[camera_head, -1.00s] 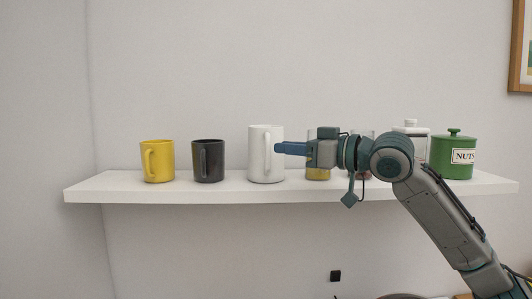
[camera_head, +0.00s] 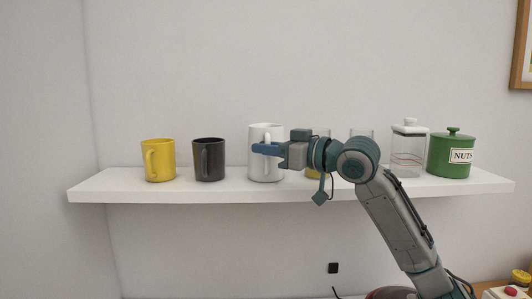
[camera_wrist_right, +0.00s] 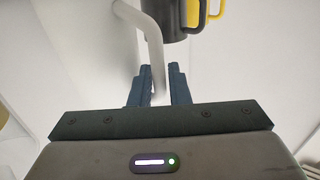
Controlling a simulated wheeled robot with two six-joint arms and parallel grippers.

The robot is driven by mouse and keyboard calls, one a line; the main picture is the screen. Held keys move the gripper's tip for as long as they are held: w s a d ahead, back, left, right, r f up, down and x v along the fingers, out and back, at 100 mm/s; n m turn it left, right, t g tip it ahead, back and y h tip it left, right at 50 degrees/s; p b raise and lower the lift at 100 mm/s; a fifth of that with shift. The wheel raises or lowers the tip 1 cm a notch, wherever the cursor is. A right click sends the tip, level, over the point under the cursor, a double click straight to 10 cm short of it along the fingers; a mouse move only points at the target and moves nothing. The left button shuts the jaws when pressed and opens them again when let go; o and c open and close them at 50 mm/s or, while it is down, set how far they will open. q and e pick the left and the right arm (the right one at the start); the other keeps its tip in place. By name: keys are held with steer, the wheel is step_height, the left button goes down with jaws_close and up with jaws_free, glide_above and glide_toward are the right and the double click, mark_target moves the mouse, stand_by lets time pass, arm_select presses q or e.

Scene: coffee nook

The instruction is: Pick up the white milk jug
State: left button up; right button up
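The white milk jug (camera_head: 258,168) stands upright on the shelf, its handle toward the camera. In the head view my right gripper (camera_head: 267,149) reaches in from the right, and its near finger crosses in front of the handle. In the right wrist view the jug's pale handle (camera_wrist_right: 154,45) runs down between the two blue fingers of my right gripper (camera_wrist_right: 160,80). The fingers are close together, with the handle in the narrow gap. The jug still rests on the shelf. My left gripper is not in view.
The white shelf (camera_head: 110,188) also holds a black mug (camera_head: 212,162) and a yellow mug (camera_head: 161,162) to the left. Glass jars, including a white-lidded one (camera_head: 408,155), and a green NUTS canister (camera_head: 448,158) stand to the right. The wall is close behind.

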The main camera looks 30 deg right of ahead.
jaws_close()
steer(key=shift+r, duration=0.1)
